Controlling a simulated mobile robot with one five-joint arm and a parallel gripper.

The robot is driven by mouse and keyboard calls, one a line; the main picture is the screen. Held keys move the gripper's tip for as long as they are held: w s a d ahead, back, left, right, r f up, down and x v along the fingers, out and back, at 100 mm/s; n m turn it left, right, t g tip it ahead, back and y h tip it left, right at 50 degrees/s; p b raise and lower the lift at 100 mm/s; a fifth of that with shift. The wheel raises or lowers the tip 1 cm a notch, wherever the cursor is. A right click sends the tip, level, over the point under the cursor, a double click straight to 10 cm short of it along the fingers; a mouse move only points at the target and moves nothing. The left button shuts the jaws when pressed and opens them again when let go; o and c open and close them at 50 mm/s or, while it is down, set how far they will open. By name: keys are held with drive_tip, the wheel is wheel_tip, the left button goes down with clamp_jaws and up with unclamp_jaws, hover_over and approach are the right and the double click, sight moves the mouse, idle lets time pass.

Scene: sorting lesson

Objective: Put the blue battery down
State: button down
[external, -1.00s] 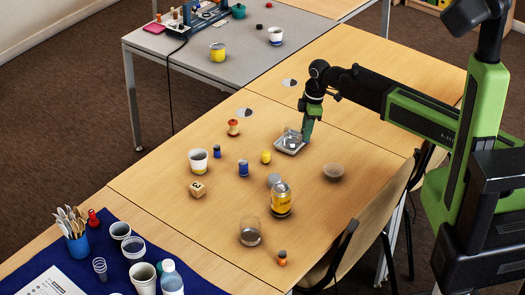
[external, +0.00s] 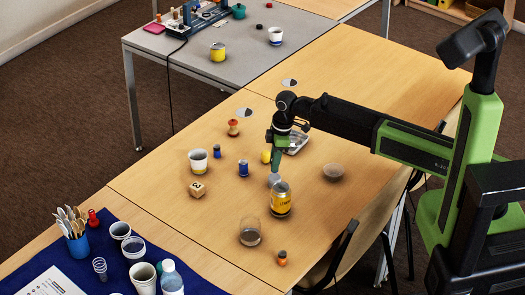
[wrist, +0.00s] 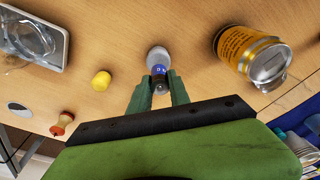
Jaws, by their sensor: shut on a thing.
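My gripper (external: 275,172) is over the wooden table, just behind the yellow can. In the wrist view, my gripper (wrist: 159,88) is shut on the blue battery (wrist: 159,72), which has a dark near end and sits between the green fingertips. The held battery is hidden by the fingers in the external view. A round grey disc (external: 273,180) lies at the fingertips; it also shows just past the battery in the wrist view (wrist: 157,56). I cannot tell whether the battery touches it.
The yellow can (external: 281,203) stands close in front of my gripper. A yellow piece (external: 266,157), two blue cylinders (external: 243,169) and a white cup (external: 198,161) are to the left. A metal tray (external: 297,143) is behind, a bowl (external: 333,172) to the right.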

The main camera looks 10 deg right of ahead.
wheel_tip(320, 180, down, 3)
drive_tip(key=shift+r+b, duration=0.1)
drive_tip(key=shift+b, duration=0.6)
drive_tip(key=shift+r, duration=0.2)
drive_tip(key=shift+f, duration=0.1)
drive_tip(key=c, duration=1.7)
unclamp_jaws()
drive_tip(key=shift+f, duration=0.15)
drive_tip(key=o, duration=0.5)
drive_tip(key=shift+r, duration=0.2)
wheel_tip(320, 180, up, 12)
drive_tip(key=d+p, duration=0.1)
drive_tip(key=p, duration=1.1)
drive_tip(key=shift+d, duration=0.4)
